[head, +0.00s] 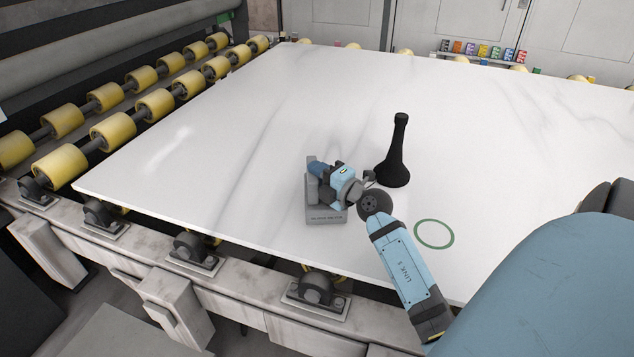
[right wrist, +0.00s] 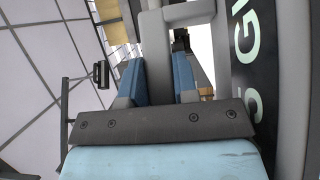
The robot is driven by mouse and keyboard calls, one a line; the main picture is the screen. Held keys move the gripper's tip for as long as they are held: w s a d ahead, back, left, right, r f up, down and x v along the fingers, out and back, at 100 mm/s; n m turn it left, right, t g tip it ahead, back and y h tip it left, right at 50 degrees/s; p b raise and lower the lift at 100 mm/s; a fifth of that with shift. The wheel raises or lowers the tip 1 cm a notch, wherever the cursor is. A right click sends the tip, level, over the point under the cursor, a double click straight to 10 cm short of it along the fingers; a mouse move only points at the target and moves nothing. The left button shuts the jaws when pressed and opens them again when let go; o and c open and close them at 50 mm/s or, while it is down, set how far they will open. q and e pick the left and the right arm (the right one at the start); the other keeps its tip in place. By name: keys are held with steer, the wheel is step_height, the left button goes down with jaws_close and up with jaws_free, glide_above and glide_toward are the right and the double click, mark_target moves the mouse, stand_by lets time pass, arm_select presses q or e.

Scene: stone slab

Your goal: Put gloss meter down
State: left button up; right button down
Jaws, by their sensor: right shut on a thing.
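The grey gloss meter (head: 325,216) is near the front edge of the white stone slab (head: 240,130), with small lettering on its front face. My right gripper (head: 325,172) is over it and shut on its grey handle, hiding part of its top. In the right wrist view the two blue fingers of the gripper (right wrist: 160,82) stand either side of the handle (right wrist: 155,45), and a dark panel with large pale letters (right wrist: 245,50) is at the right. I cannot tell whether its base touches the slab. My left gripper is not in view.
A green ring (head: 434,234) is marked on the slab right of my forearm. A black flared stand (head: 396,158) stands upright just behind my right wrist. Yellow rollers (head: 113,131) line the left side. Small coloured items (head: 483,51) sit beyond the far edge. Most of the slab is bare.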

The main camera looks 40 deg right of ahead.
steer(key=shift+f, duration=0.45)
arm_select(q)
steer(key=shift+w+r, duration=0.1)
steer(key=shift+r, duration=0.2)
arm_select(e)
steer(key=c, duration=1.3)
jaws_free()
steer(key=shift+f, duration=0.15)
steer(key=o, duration=0.4)
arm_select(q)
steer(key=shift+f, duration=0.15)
